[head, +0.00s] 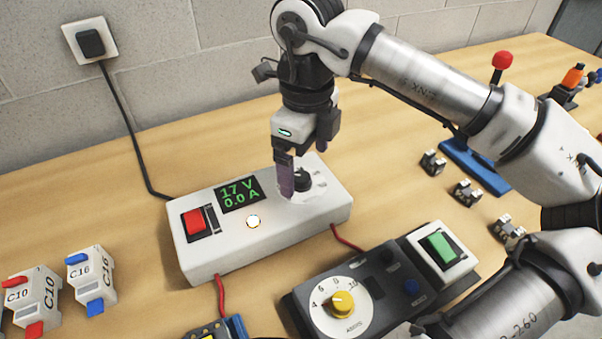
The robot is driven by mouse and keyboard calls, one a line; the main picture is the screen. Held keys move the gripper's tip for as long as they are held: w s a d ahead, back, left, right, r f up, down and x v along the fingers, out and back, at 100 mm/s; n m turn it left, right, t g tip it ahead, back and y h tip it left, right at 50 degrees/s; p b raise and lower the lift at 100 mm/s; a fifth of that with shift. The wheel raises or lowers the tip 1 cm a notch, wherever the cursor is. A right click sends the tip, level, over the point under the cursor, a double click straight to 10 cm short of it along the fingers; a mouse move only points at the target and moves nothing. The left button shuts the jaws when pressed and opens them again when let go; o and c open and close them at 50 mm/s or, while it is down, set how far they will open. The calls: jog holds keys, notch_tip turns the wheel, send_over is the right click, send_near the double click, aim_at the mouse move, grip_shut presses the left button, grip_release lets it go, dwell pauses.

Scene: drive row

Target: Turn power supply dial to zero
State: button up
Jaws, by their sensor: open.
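The white power supply (262,240) lies on the wooden table. Its green display (239,194) reads 17 V and 0.0 A. Its black dial (303,179) is at the right end of the top face and is partly hidden by my gripper. My gripper (290,190) points down, open, with its fingers at the dial's left side. I cannot tell whether the fingers touch the dial or stand around it. A red switch (194,221) and a lit round button (253,221) are on the same face.
A dark control box (300,302) with a yellow knob (342,303) is in front. White breakers (91,276) stand at left. Small black-and-white blocks (466,193) and a blue base with a red-topped lever (475,165) are at right. A black cable (128,130) runs to the wall socket.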

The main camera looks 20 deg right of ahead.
aim_at(305, 175)
notch_tip(305, 175, up, 7)
jog(key=p, duration=0.4)
dwell(0.6)
jog(key=shift+w, duration=0.1)
